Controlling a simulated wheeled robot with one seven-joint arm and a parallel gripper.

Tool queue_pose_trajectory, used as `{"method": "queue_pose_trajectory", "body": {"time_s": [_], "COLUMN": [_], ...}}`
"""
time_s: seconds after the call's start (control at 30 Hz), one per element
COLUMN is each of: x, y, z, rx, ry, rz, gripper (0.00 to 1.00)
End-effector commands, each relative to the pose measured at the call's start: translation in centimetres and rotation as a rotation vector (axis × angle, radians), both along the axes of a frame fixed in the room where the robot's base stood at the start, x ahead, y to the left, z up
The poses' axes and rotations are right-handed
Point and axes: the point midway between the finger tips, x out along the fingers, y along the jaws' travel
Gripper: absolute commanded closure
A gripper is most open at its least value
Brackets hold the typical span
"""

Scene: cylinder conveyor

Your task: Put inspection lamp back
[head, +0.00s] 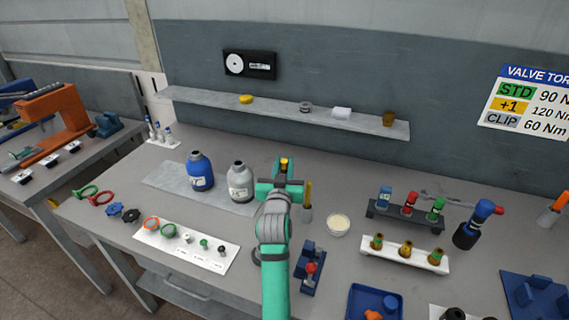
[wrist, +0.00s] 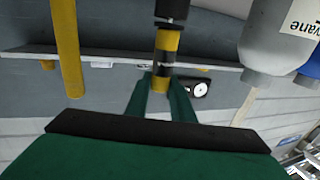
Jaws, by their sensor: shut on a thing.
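My gripper (head: 283,178) is above the middle of the workbench (head: 110,226). It is shut on a slim yellow-and-black banded thing, which looks like the inspection lamp (head: 284,163). In the wrist view the fingers (wrist: 161,86) close around its yellow end, and the lamp (wrist: 167,42) runs to a black part at the top edge. My gripper and arm hide most of it in the head view. An upright yellow rod (head: 308,192) stands just right of my gripper and also shows in the wrist view (wrist: 66,45). I cannot tell which place belongs to the lamp.
A blue bottle (head: 201,172) and a grey bottle (head: 240,183) stand left of my gripper. A round bowl (head: 338,224), a dark rack (head: 405,219) and a white rack (head: 404,252) are to the right. A wall shelf (head: 285,108) runs behind. A small blue stand (head: 309,281) is beside my arm.

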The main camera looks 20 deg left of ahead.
Motion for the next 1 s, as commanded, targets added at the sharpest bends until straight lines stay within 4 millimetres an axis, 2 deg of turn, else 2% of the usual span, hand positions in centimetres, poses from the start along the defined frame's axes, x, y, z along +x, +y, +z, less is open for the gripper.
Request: {"method": "queue_pose_trajectory", "body": {"time_s": [0.23, 0.27, 0.33, 0.37, 0.67, 1.0], "x": [0.0, 0.0, 0.0, 0.0, 0.0, 0.0], "y": [0.0, 0.0, 0.0, 0.0, 0.0, 0.0], "z": [-0.5, -0.5, -0.5, -0.5, -0.4, 1.6], "rx": [0.000, 0.000, 0.000, 0.000, 0.000, 0.000], "ry": [-0.001, -0.002, -0.002, -0.001, -0.001, -0.002], "rz": [0.000, 0.000, 0.000, 0.000, 0.000, 0.000], "gripper": [1.00, 0.76, 0.60, 0.57, 0.57, 0.57]}}
